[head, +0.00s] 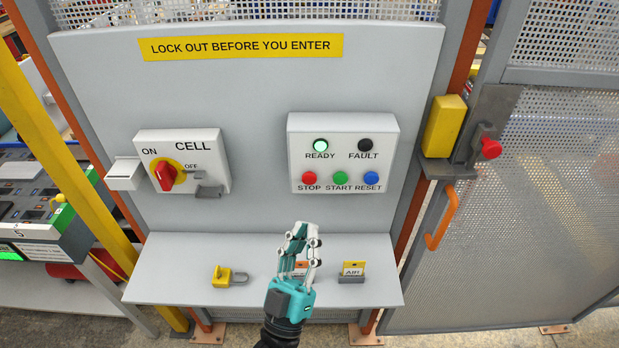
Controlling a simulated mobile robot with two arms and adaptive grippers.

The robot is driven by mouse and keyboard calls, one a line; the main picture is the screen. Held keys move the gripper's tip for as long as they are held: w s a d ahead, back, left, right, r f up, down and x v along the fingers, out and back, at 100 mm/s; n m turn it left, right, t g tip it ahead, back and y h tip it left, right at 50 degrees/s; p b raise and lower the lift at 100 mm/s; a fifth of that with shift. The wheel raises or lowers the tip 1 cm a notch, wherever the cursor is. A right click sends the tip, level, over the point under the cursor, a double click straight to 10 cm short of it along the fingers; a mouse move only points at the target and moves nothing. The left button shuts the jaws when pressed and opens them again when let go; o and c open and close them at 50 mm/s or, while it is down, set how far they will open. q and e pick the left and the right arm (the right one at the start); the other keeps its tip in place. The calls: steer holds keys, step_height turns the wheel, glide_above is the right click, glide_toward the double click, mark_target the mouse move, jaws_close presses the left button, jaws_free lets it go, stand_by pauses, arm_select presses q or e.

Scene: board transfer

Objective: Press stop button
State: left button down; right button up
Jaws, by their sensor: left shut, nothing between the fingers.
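The red stop button (309,178) is at the lower left of the white control box (343,133), above the word STOP. A green start button (340,178) and a blue reset button (371,178) sit beside it in the same row. Above them the READY lamp (320,145) is lit green and the FAULT lamp (365,145) is dark. My left gripper (304,232) is shut and empty. It shows below the control box, in front of the shelf, with its fingertips apart from the stop button in the picture. My right gripper is not in view.
A CELL switch box (205,150) with a red rotary handle (165,176) is at left. A mesh gate (560,200) stands at right.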

mark_target(309, 178)
arm_select(q)
steer(key=shift+s+a+r+n+t, duration=0.15)
steer(key=shift+s+r+n+t, duration=0.1)
steer(key=shift+r+n+t, duration=0.05)
steer(key=shift+w, duration=0.1)
steer(key=w+b, duration=0.2)
steer(key=w, duration=0.6)
steer(key=shift+w, duration=0.35)
steer(key=shift+w+b, duration=0.15)
steer(key=shift+b, duration=0.2)
stand_by(1.0)
steer(key=shift+w, duration=0.25)
